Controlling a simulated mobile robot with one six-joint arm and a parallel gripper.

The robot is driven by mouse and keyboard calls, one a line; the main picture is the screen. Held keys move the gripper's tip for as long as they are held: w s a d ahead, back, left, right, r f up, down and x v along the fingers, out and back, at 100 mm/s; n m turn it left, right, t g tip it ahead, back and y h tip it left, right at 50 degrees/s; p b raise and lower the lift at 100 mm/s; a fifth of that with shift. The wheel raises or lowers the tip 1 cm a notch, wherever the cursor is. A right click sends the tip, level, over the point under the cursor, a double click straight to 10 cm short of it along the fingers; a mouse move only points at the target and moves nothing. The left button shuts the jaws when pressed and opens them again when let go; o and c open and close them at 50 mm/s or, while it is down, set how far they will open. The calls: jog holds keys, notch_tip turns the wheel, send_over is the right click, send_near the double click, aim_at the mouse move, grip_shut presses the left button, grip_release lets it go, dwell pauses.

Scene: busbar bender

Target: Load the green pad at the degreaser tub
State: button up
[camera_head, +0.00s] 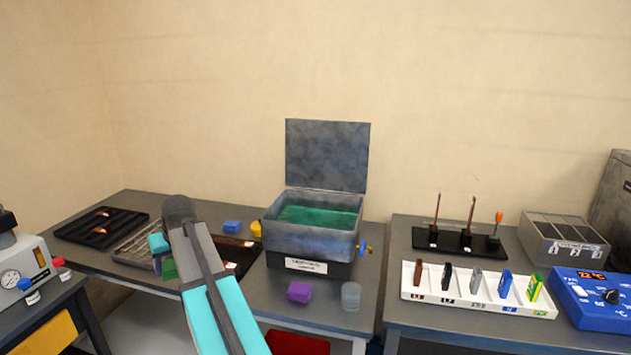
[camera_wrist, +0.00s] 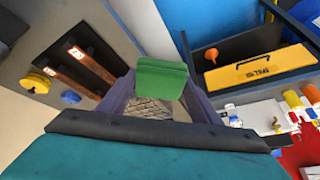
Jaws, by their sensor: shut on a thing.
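My gripper (camera_wrist: 158,98) is shut on the green pad (camera_wrist: 160,78), which sits between the fingertips in the wrist view. In the head view the green pad (camera_head: 168,269) shows just below the teal wrist part, left of my arm, above the left table. The degreaser tub (camera_head: 312,241) is a grey box with its lid raised and green liquid inside, to the right of my gripper and well apart from it. A label plate is on its front base. My arm hides part of the table between gripper and tub.
A purple block (camera_head: 300,291) and a clear jar (camera_head: 351,296) stand before the tub; a blue block (camera_head: 232,226) and yellow piece (camera_head: 256,229) are left of it. A mesh tray (camera_wrist: 150,107) lies under the pad. A black slotted tray (camera_head: 101,228) is far left.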

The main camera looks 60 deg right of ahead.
jog(key=s+d+r+m+p, duration=0.1)
jog(key=d+r, duration=0.1)
jog(key=d, duration=0.6)
jog(key=d+r+m+p, duration=0.1)
jog(key=d+r, duration=0.1)
jog(key=d, duration=0.7)
jog(key=s+d+r+m+h+p, duration=0.1)
jog(key=s+d, duration=0.4)
jog(key=d, duration=0.6)
jog(key=s+d+r+m+h+p, duration=0.1)
jog(key=s+d+r, duration=0.3)
jog(key=d, duration=0.7)
jog(key=s+d+r+m+t+h+p, duration=0.1)
jog(key=s+d+r, duration=0.1)
jog(key=s+d, duration=0.5)
jog(key=d, duration=0.4)
jog(key=shift+s+d+r, duration=0.15)
jog(key=shift+s+r, duration=0.15)
jog(key=shift+r, duration=0.1)
jog(key=shift+f, duration=0.2)
notch_tip(320, 180, down, 10)
jog(key=b, duration=0.4)
jog(key=shift+f+b, duration=0.25)
jog(key=shift+b, duration=0.1)
